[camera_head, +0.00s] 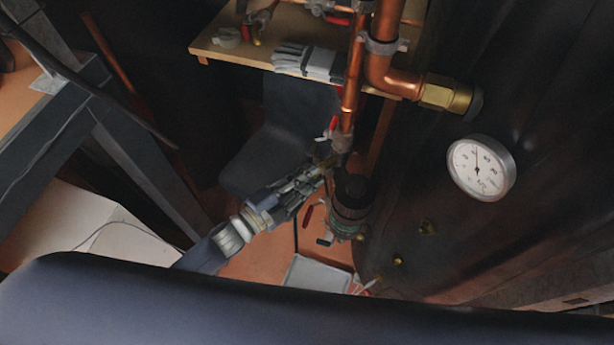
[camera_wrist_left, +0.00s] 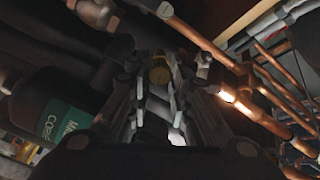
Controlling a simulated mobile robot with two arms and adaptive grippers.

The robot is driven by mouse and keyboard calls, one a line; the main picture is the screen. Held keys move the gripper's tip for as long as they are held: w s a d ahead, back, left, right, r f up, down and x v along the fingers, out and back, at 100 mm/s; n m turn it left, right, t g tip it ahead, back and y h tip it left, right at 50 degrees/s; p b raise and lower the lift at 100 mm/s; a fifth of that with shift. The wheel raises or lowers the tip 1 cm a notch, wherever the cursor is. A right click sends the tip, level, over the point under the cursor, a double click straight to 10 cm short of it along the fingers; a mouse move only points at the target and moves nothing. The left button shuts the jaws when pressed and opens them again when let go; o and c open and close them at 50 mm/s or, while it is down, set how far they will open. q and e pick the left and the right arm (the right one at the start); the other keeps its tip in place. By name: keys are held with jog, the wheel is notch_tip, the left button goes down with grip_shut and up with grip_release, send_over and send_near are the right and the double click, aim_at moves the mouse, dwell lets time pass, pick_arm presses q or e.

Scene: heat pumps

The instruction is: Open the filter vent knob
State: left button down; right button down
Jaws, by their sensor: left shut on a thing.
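The filter (camera_head: 350,206) is a dark cylinder hanging on the copper pipework in the middle of the head view. In the left wrist view the filter (camera_wrist_left: 62,118) shows at the left with a green label. A small brass knob (camera_wrist_left: 159,73), which looks like the filter vent knob, sits between my fingertips in the left wrist view. My left gripper (camera_head: 326,164) reaches in from the lower left, beside the top of the filter, and is shut on the knob. In the head view the fingers mostly hide the knob. My right gripper is not in view.
Copper pipes (camera_head: 352,85) rise just above the gripper. A round gauge (camera_head: 481,168) sits on the dark tank at the right. A wooden shelf (camera_head: 232,52) holds grey gloves (camera_head: 306,62) and small parts. A grey chair (camera_head: 272,150) stands behind. A white tray (camera_head: 316,274) lies below.

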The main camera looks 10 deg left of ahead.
pick_arm(q)
jog(key=shift+f, duration=0.1)
jog(key=c, duration=1.4)
grip_release()
jog(key=v, duration=1.2)
